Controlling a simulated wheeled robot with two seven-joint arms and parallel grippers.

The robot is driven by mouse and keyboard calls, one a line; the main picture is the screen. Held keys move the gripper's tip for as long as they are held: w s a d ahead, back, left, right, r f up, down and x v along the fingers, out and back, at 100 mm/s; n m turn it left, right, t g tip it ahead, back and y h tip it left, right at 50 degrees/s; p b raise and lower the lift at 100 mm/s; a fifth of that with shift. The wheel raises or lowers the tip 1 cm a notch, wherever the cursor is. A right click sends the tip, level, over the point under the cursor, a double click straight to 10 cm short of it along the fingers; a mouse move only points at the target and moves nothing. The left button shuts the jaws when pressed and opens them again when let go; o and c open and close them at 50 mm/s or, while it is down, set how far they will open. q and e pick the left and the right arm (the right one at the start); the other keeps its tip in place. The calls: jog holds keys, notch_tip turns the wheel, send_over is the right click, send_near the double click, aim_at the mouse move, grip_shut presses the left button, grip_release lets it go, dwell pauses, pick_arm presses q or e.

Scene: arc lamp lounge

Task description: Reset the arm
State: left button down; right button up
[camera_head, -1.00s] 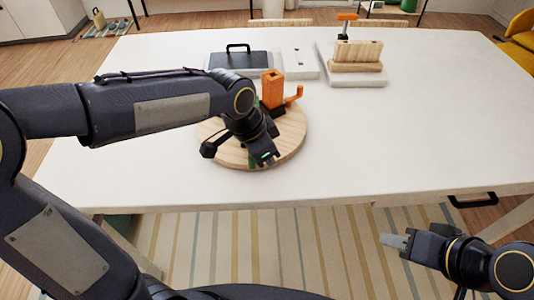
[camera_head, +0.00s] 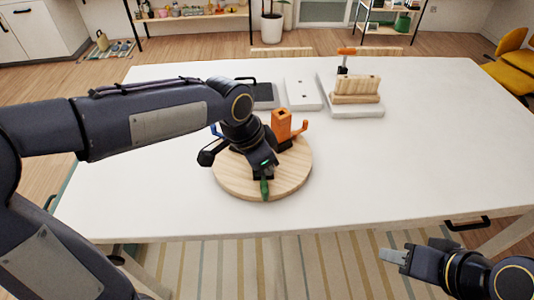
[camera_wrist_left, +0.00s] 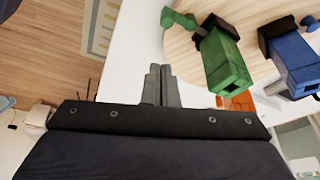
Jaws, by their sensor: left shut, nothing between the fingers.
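My left gripper (camera_head: 262,168) hangs over the round wooden board (camera_head: 235,186) at the near middle of the table. In the left wrist view its two grey fingers (camera_wrist_left: 160,85) are together and empty. A green clamp-like piece (camera_wrist_left: 226,62) is beside the fingers, apart from them; in the head view only its green part (camera_head: 265,188) shows past the gripper. A blue piece (camera_wrist_left: 300,62) is further right, mostly hidden by my arm in the head view. An orange piece (camera_head: 281,124) stands on the board. My right gripper (camera_head: 392,255) is beyond the table's near edge, its fingers seemingly together and empty.
A dark tray (camera_head: 264,95), a white panel (camera_head: 302,94) and a light base (camera_head: 358,110) with a wooden block (camera_head: 358,87) stand at the back of the white table (camera_head: 420,170). The table's right side is clear. A striped rug (camera_head: 310,270) lies in front.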

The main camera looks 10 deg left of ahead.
pick_arm(q)
jog(key=s+a+f+n+t, duration=0.1)
jog(key=s+a+n+t, duration=0.2)
jog(key=s+a+n, duration=1)
jog(key=s+a, duration=0.1)
jog(key=s, duration=0.3)
jog(key=shift+s+a+h, duration=0.25)
jog(key=shift+s+h, duration=0.05)
